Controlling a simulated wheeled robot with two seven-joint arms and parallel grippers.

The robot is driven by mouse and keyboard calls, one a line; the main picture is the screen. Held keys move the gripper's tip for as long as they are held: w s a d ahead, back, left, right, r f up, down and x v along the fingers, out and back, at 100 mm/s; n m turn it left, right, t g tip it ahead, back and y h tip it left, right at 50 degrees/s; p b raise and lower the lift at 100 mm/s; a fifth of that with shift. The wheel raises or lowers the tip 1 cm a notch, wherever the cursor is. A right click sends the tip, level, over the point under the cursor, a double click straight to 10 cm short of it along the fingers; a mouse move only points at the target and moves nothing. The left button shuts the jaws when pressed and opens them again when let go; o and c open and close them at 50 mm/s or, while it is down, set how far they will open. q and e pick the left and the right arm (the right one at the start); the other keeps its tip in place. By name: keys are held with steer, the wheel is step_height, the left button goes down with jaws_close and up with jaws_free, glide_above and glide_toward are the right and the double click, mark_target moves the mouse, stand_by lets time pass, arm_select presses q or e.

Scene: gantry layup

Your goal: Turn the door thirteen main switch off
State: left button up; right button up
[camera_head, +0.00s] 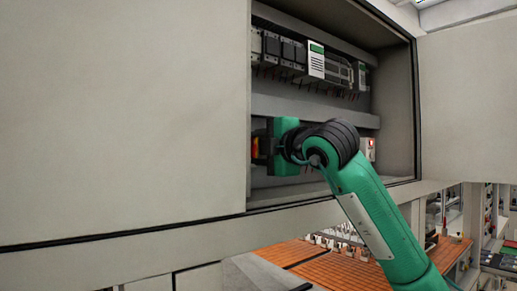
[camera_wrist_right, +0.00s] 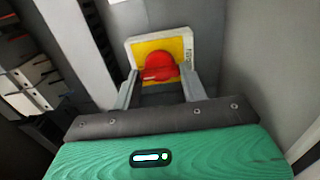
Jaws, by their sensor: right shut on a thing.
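The main switch is a red rotary knob (camera_wrist_right: 160,67) on a yellow plate (camera_wrist_right: 181,47) with a pale surround, seen in the right wrist view. In the head view only a sliver of its yellow and red (camera_head: 256,147) shows at the left of the cabinet opening. My right gripper (camera_wrist_right: 160,78) is shut on the red knob, with one finger on each side of it. In the head view the right gripper's green body (camera_head: 286,146) hides most of the switch. My left gripper is not in view.
The open cabinet (camera_head: 330,103) has a row of breakers and modules (camera_head: 315,60) on its upper rail. Its grey left panel (camera_head: 120,110) stands close beside the gripper. A brown slatted surface (camera_head: 335,272) lies below right.

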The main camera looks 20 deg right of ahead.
steer(key=shift+f+n+b, duration=0.2)
steer(key=shift+n+b, duration=0.1)
steer(key=shift+b, duration=0.15)
steer(key=n+b, duration=0.3)
steer(key=b, duration=0.1)
steer(key=shift+f+n, duration=0.1)
steer(key=shift+n, duration=0.2)
steer(key=n+b, duration=0.2)
steer(key=shift+n+b, duration=0.3)
steer(key=shift+n, duration=0.1)
steer(key=n+b, duration=0.1)
steer(key=n, duration=0.1)
steer(key=shift+n, duration=0.4)
steer(key=n+b, duration=0.1)
steer(key=n, duration=0.1)
steer(key=shift+n+b, duration=0.3)
steer(key=n+b, duration=0.1)
steer(key=n, duration=0.4)
steer(key=shift+r, duration=0.2)
steer(key=shift+n, duration=0.3)
steer(key=o, duration=1)
